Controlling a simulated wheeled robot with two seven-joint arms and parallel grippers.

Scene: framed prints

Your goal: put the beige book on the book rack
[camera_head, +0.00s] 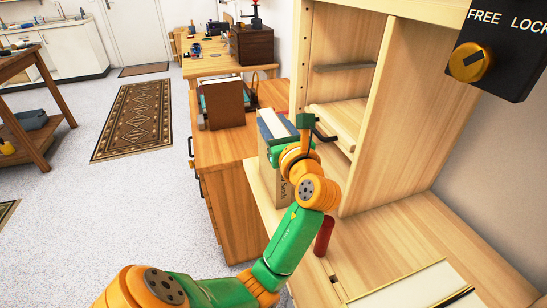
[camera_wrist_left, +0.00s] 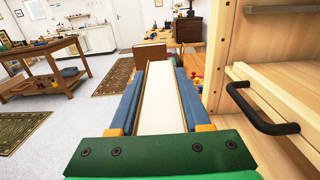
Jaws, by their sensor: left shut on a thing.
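The beige book (camera_head: 282,192) stands upright near the edge of the light wood worktop, with dark lettering on its face. My left gripper (camera_head: 273,123) is shut on it from above, a blue finger on each side. In the left wrist view the book's pale page edge (camera_wrist_left: 160,100) lies between the two fingers. Whether its lower end touches the worktop is hidden. Farther back, a brown book (camera_head: 226,103) stands with other books on the wooden cabinet. The book rack appears to be there, with dark wire (camera_head: 253,88) beside the books; most of it is hidden. My right gripper is out of view.
A tall wooden shelf unit (camera_head: 399,100) rises close to the right of my left arm, with a dark handle (camera_wrist_left: 262,115) near the gripper. A red cylinder (camera_head: 324,236) and a pale framed piece (camera_head: 410,288) are on the worktop. Cabinet top (camera_head: 222,147) before the books is clear.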

